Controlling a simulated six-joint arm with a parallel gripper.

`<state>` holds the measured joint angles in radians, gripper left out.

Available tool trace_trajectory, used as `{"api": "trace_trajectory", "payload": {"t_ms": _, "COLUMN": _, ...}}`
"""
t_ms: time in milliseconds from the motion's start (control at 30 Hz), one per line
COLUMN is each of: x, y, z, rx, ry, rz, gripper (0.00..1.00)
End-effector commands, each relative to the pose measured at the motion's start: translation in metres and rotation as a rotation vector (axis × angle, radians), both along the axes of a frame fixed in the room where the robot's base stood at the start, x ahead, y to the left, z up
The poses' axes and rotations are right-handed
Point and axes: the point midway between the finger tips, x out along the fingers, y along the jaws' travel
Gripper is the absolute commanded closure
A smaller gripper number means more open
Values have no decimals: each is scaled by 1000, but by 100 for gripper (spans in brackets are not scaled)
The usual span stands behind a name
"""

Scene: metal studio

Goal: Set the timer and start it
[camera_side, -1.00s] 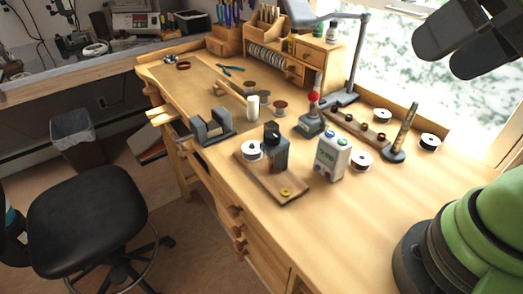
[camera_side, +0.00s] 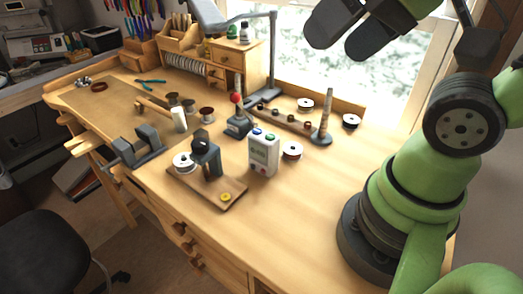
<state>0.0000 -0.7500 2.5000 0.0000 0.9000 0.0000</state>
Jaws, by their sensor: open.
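The timer (camera_side: 264,160) is a pale upright box standing on the wooden bench, right of the picture's centre-left. It has a small greenish display (camera_side: 259,152) on its front, too small to read. A blue button (camera_side: 257,131) and a green button (camera_side: 270,135) sit on its top. Small controls show low on its front. My gripper (camera_side: 340,43) is at the top of the picture, high above the bench and to the right of the timer. Its two dark fingers are apart with nothing between them. It touches nothing.
A wooden board (camera_side: 210,187) with a dark fixture and a white spool lies left of the timer. A red-topped tool (camera_side: 238,118), a tapered post (camera_side: 325,118) and a lamp (camera_side: 273,55) stand behind. The bench front is clear.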

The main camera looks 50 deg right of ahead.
Motion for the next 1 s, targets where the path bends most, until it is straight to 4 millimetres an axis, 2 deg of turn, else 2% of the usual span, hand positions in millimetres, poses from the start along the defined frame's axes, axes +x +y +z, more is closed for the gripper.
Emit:
{"api": "trace_trajectory", "payload": {"t_ms": 33, "x": 0, "y": 0, "z": 0, "rx": 0, "ry": 0, "rz": 0, "gripper": 29}}
{"api": "trace_trajectory", "payload": {"t_ms": 67, "x": 0, "y": 0, "z": 0, "rx": -1, "ry": 1, "rz": 1, "gripper": 36}}
{"api": "trace_trajectory", "payload": {"t_ms": 233, "x": 10, "y": -2, "z": 3, "rx": -24, "ry": 41, "rz": 19, "gripper": 75}}
{"api": "trace_trajectory", "payload": {"t_ms": 333, "x": 25, "y": -5, "z": 5, "rx": -58, "ry": 96, "rz": 46, "gripper": 98}}
{"api": "trace_trajectory", "payload": {"t_ms": 467, "x": 53, "y": -10, "z": 4, "rx": -114, "ry": 190, "rz": 99, "gripper": 100}}
{"api": "trace_trajectory", "payload": {"t_ms": 633, "x": 91, "y": -20, "z": -6, "rx": -183, "ry": 317, "rz": 172, "gripper": 100}}
{"api": "trace_trajectory", "payload": {"t_ms": 800, "x": 126, "y": -30, "z": -28, "rx": -236, "ry": 442, "rz": 246, "gripper": 100}}
{"api": "trace_trajectory", "payload": {"t_ms": 1000, "x": 153, "y": -39, "z": -54, "rx": -274, "ry": 547, "rz": 310, "gripper": 100}}
